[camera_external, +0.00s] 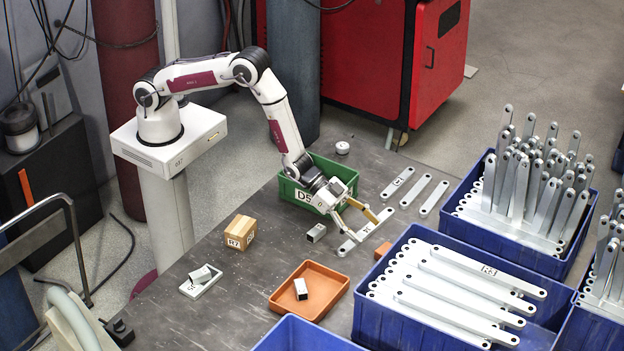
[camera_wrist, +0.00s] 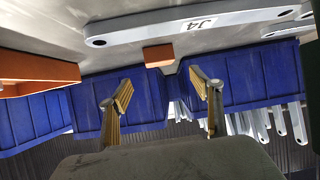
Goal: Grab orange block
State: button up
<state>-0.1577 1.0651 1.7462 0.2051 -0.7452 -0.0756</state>
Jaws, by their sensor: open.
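The orange block (camera_external: 382,250) is small and lies on the grey table against the near blue bin, just right of my gripper in the external view. In the wrist view the orange block (camera_wrist: 158,56) shows above and between the fingertips, apart from them. My gripper (camera_external: 367,231) is open and empty, with its tan-padded fingers spread over the table. The fingers also show in the wrist view (camera_wrist: 161,86). A flat galvanized bracket marked J4 (camera_wrist: 190,25) lies on the table beside the block, partly beneath my gripper in the external view.
Blue bins of brackets (camera_external: 350,318) stand at the right. An orange tray (camera_external: 272,301) holds a small metal block. A green bin (camera_external: 290,190) stands behind my gripper. More flat brackets (camera_external: 415,190) lie behind.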

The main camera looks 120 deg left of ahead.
aim_at(383, 248)
jog(key=shift+f, duration=0.55)
jog(key=shift+x, duration=0.85)
jog(key=shift+w, duration=0.1)
jog(key=shift+x, duration=2.8)
jog(key=c, duration=1.4)
